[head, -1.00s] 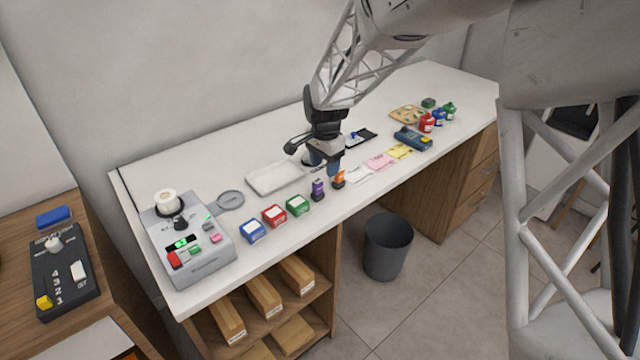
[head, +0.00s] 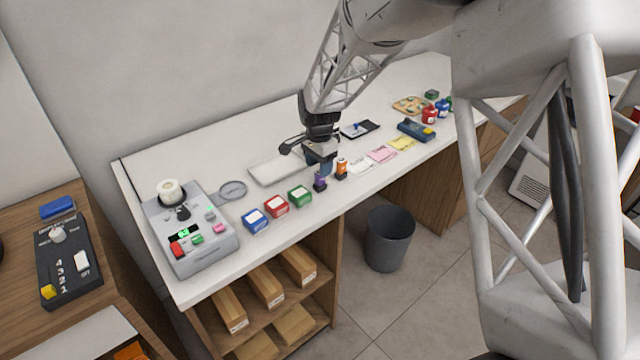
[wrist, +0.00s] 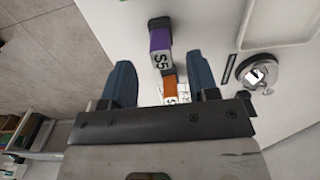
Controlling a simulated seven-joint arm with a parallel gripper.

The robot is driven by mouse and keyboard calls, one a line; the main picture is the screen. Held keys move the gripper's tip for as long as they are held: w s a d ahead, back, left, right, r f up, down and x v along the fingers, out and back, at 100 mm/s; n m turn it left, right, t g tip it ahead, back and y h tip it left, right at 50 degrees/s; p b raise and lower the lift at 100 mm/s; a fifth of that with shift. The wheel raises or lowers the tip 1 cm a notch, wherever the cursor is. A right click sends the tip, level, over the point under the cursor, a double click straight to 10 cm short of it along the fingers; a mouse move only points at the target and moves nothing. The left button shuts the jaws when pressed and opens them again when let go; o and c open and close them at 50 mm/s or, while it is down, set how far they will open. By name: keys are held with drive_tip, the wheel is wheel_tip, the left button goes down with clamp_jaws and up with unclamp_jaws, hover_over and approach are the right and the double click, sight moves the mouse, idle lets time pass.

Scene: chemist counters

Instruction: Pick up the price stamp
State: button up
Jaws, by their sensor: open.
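Neither is gripped.
Green (head: 299,196), red (head: 276,206) and blue (head: 255,221) boxes stand in a row left of the stamps. A white tray (head: 262,178) lies behind. Paper slips (head: 381,154) and a blue device (head: 415,130) lie to the right. The counter's front edge is close.

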sight(320, 180)
drive_tip(key=shift+f, duration=0.25)
drive_tip(key=shift+w+d+f, duration=0.1)
drive_tip(key=shift+w+f, duration=0.05)
drive_tip(key=shift+f, duration=2.4)
drive_tip(key=c, duration=0.9)
drive_tip(key=shift+r, duration=0.2)
